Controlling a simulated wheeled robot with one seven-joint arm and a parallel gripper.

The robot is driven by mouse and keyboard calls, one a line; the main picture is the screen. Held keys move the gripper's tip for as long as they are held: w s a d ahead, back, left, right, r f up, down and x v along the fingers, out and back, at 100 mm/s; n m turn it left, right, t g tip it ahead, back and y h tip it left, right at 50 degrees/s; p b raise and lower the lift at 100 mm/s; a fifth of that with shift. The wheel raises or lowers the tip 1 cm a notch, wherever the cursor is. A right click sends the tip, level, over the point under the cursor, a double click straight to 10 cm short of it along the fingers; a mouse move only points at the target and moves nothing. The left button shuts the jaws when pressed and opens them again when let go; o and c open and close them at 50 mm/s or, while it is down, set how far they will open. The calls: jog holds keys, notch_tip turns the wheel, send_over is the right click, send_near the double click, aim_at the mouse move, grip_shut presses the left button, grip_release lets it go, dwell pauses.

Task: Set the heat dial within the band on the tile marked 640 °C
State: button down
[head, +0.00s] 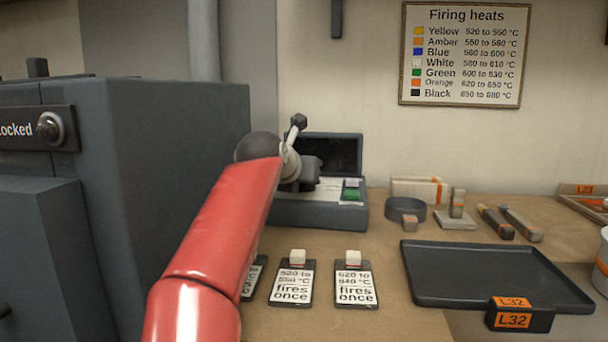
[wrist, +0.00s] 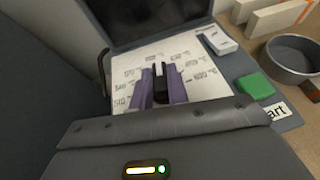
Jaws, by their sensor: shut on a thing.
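The control box (head: 290,213) stands at the back of the bench beside the kiln, with a dark raised panel behind its white face. In the wrist view, the white dial face (wrist: 205,83) carries a ring of temperature numbers, too small to read surely. The black heat dial (wrist: 160,88) stands on that face. My gripper (wrist: 161,76) has its purple fingers shut on the dial, one on each side. In the head view, my arm hides the dial. Two tiles lie in front: a left tile (head: 293,285) and a right tile (head: 356,286) seemingly reading 620 to 640 °C.
A green button (head: 350,193) is on the box, right of the dial. A third tile (head: 254,280) is partly behind my arm. The kiln (head: 170,180) stands close on the left. A black tray (head: 490,275) lies right. A firing-heats chart (head: 465,55) hangs on the wall.

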jog(key=shift+a+f+m+g+h, duration=0.1)
jog(key=shift+m+g+h, duration=0.3)
jog(key=shift+m+h, duration=0.2)
jog(key=c, duration=1.4)
grip_release()
jog(key=shift+o, duration=0.2)
jog(key=v, duration=0.7)
jog(key=shift+s+a, duration=0.2)
jog(key=shift+s, duration=0.1)
